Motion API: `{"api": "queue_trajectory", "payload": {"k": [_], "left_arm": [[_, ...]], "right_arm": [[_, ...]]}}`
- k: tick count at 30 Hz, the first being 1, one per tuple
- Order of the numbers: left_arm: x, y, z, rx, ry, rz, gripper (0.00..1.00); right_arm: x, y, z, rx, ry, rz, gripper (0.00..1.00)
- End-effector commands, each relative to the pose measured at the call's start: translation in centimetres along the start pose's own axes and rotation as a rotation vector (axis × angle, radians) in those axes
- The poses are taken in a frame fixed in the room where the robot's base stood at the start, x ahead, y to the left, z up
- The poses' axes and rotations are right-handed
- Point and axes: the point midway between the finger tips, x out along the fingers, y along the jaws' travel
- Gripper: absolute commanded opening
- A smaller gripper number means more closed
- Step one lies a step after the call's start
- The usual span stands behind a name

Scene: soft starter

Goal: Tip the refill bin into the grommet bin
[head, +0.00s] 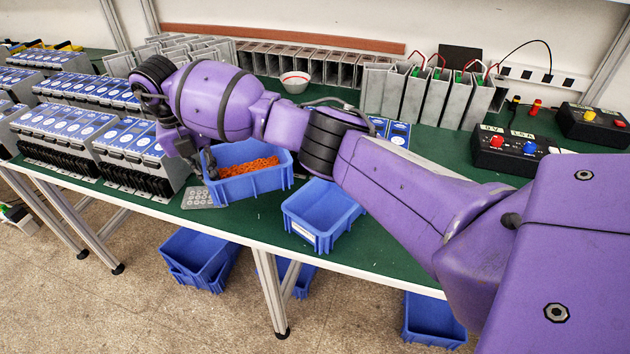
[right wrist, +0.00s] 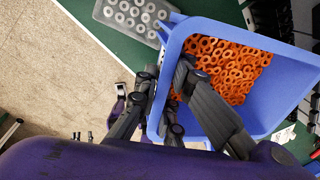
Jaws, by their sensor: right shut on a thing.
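The refill bin (head: 262,184) is a blue bin holding many small orange rings. It stands level in the head view, and I cannot tell whether it touches the table. My right gripper (head: 208,160) is shut on its left wall. In the right wrist view, the gripper's dark fingers (right wrist: 166,84) straddle the rim of the refill bin (right wrist: 245,38), one inside and one outside. The grommet bin (head: 308,228), a blue bin with a white label on its front, stands to the right near the table's front edge. Its visible inside looks empty. My left gripper is out of view.
A grey plate with round pieces (head: 203,196) lies left of the refill bin. Rows of blue-and-grey units (head: 135,150) stand at the left. Grey metal housings (head: 410,98), a white bowl (head: 295,82) and control boxes (head: 510,150) stand behind. More blue bins (head: 200,258) sit below the table.

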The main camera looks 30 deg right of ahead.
Motion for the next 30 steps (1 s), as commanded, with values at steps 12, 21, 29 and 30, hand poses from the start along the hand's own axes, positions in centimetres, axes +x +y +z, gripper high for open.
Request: {"api": "queue_trajectory", "payload": {"k": [12, 21, 29, 30], "left_arm": [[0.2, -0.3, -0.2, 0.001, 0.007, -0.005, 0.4], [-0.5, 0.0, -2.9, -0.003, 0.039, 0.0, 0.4], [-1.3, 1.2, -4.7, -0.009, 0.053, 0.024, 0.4], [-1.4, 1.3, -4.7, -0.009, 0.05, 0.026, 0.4]], "right_arm": [[1.1, 0.4, 0.0, 0.082, 0.013, 0.0, 0.0], [-1.9, -0.6, -0.2, 0.086, -0.029, 0.051, 0.0], [-5.7, -2.1, -0.9, 0.095, -0.097, 0.154, 0.0], [-5.8, -2.3, -1.1, 0.097, -0.107, 0.169, 0.0]]}}
